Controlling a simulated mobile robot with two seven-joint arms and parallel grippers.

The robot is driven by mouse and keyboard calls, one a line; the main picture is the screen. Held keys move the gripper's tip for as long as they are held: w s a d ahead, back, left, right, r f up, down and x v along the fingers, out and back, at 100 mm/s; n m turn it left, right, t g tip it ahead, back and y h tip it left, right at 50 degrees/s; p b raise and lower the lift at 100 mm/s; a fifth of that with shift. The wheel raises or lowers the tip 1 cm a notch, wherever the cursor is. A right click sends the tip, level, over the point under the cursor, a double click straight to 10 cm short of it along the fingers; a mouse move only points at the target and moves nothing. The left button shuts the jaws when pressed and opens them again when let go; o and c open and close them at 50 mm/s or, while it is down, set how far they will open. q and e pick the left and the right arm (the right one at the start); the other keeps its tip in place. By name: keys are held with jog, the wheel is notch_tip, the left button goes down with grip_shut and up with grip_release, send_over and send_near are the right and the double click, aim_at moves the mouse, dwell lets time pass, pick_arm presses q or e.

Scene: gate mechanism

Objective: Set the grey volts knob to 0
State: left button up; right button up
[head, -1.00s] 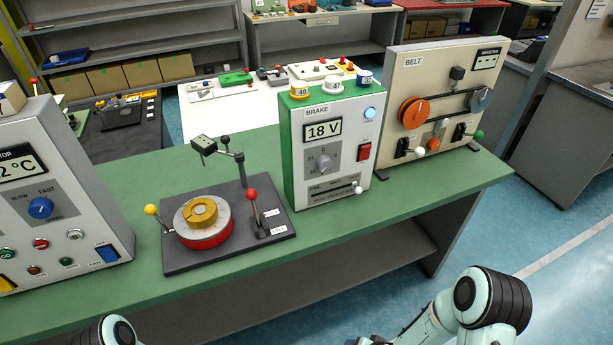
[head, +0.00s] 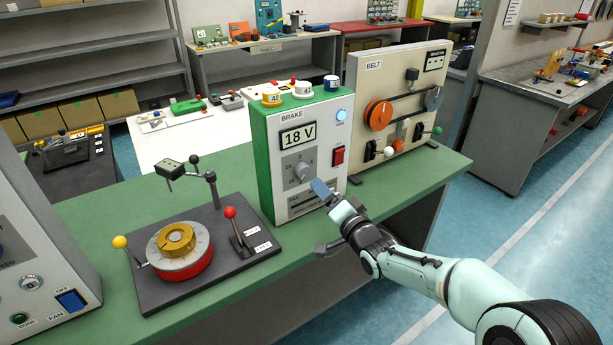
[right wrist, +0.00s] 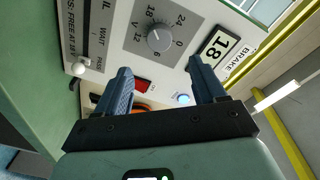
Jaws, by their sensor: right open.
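The grey volts knob (head: 303,171) is on the front of the green and white BRAKE box, whose display (head: 298,136) reads 18 V. In the right wrist view the knob (right wrist: 160,38) sits in a ring of numbers, with the 0 on the display's side. My right gripper (head: 322,190) is just in front of the box's lower front, below and right of the knob. In the right wrist view its two blue fingers (right wrist: 160,68) are apart with nothing between them, and the knob lies beyond the gap. My left gripper is out of view.
A red switch (head: 338,156) and a slider with a white handle (right wrist: 79,69) are close to the knob. The BELT panel (head: 398,90) stands right of the box. A turntable fixture with a red-knobbed lever (head: 231,212) stands to the left on the green bench (head: 90,215).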

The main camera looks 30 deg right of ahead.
aim_at(306, 172)
jog(key=w+p, duration=0.1)
jog(key=w, duration=0.8)
jog(key=c, duration=1.1)
